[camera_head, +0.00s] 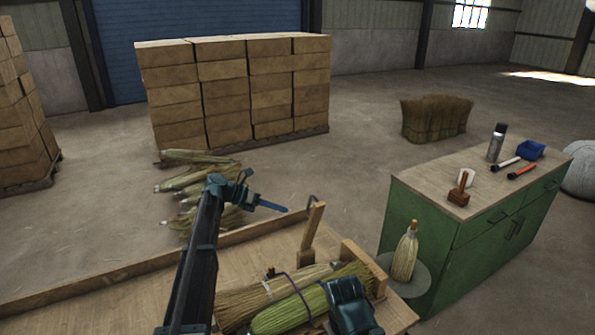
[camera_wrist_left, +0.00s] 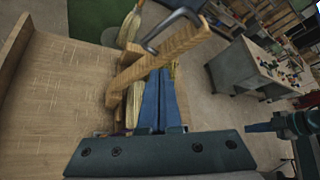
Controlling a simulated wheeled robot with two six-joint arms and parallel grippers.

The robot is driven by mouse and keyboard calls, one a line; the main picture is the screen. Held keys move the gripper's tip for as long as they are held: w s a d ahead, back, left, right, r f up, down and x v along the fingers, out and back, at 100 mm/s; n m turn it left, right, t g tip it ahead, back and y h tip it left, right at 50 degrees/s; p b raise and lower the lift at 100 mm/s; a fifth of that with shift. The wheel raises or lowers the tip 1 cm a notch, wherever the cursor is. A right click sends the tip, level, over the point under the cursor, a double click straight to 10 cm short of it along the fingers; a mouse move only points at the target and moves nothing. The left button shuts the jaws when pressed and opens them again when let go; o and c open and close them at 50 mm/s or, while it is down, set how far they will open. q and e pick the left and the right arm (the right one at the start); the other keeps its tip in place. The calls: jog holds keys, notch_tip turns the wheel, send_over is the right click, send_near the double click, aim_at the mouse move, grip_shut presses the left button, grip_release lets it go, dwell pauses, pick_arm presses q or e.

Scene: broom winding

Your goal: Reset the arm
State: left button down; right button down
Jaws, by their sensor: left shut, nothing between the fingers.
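My left gripper (camera_head: 286,209) reaches in from the left, above the workbench (camera_head: 130,300). Its blue fingers lie together and empty; they also show in the left wrist view (camera_wrist_left: 161,75). They point toward a wooden post (camera_head: 312,230) with a dark hook, apart from it in the head view. A tan straw bundle (camera_head: 245,303) and a green one (camera_head: 290,313) lie on the bench, with a purple cord across them. A dark teal part of my right arm (camera_head: 350,308) covers part of the bundles. My right gripper (camera_wrist_left: 285,125) shows at the wrist view's right edge; its jaw state is unclear.
A green cabinet (camera_head: 470,245) at right carries a spray can (camera_head: 496,143), a mallet (camera_head: 460,188), a blue box (camera_head: 530,150) and hand tools. A small broom (camera_head: 405,252) stands on a round grey plate. Loose straw bundles (camera_head: 190,180) lie on the floor before stacked boxes (camera_head: 230,90).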

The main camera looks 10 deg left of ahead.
pick_arm(q)
jog(key=s+d+f+m+g+y+b, duration=0.1)
jog(key=s+d+f+m+y, duration=0.1)
jog(key=s+d+f+m, duration=0.4)
jog(key=s+d+f+m+g+y, duration=0.1)
jog(key=s+d+m+y, duration=0.2)
jog(key=s, duration=0.5)
jog(key=s+d+f+m+g+y+b, duration=0.1)
jog(key=s+d+f+m, duration=0.3)
jog(key=s+m, duration=0.25)
jog(key=s+a+f+m+y, duration=0.1)
jog(key=s+m+y, duration=0.3)
jog(key=s+m, duration=0.4)
jog(key=s+a+f+m+y+b, duration=0.1)
jog(key=s+f+m+y, duration=0.2)
jog(key=s+m, duration=0.5)
jog(key=s+f, duration=0.1)
jog(key=s, duration=0.2)
jog(key=shift+s+a+m+y+b, duration=0.15)
jog(key=shift+a+m+y+b, duration=0.15)
jog(key=shift+m+y, duration=0.1)
